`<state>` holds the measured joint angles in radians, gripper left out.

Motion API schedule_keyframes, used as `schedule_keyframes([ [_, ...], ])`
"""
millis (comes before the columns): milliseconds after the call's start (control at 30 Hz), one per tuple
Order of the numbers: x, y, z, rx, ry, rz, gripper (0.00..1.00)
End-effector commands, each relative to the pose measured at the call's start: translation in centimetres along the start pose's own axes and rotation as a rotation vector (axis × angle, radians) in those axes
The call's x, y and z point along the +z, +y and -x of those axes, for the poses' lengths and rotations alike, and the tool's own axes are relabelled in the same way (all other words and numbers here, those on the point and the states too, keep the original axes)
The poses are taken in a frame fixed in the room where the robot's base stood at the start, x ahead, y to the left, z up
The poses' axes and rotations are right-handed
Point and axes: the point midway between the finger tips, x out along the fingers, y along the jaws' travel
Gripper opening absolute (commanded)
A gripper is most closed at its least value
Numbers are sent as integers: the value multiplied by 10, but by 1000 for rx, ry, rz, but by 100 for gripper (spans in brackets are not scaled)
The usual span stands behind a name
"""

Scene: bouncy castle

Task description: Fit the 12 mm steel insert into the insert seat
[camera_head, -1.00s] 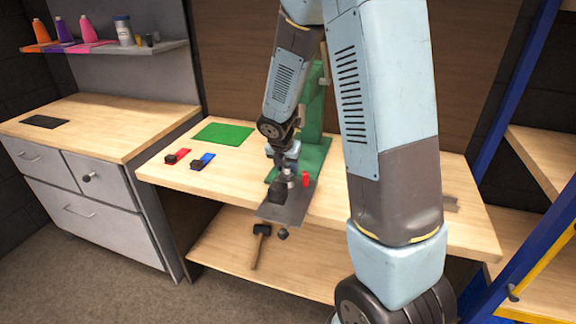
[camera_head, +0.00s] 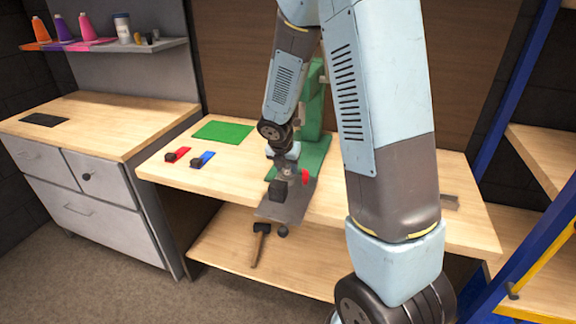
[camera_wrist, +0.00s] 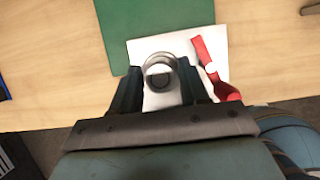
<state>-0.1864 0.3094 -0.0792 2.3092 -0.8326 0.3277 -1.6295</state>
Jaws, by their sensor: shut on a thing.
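My gripper (camera_wrist: 160,88) is shut on a small round grey metal piece, the steel insert (camera_wrist: 158,72), as far as the wrist view shows. A dark opening or shadow shows at its middle. The gripper is over the pale plate (camera_wrist: 178,42) in front of the green press base (camera_wrist: 150,18). In the head view my gripper (camera_head: 285,172) is at the front of the green press (camera_head: 314,110), above the grey plate (camera_head: 291,207). I cannot make out the insert seat. Whether the insert touches anything below is hidden by the gripper.
A red piece (camera_wrist: 209,60) stands close to the gripper's right finger. Red (camera_head: 180,153) and blue (camera_head: 207,158) pads with dark blocks and a green mat (camera_head: 223,131) lie to the left. A hammer (camera_head: 260,245) lies on the lower shelf.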

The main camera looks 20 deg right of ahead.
Motion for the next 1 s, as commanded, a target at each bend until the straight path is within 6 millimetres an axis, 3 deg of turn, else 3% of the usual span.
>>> schedule_keyframes([
  [933, -1, 0, -4, 1, -1, 1, 7],
  [967, -1, 0, -4, 1, -1, 1, 46],
  [1000, -1, 0, -4, 1, -1, 1, 49],
])
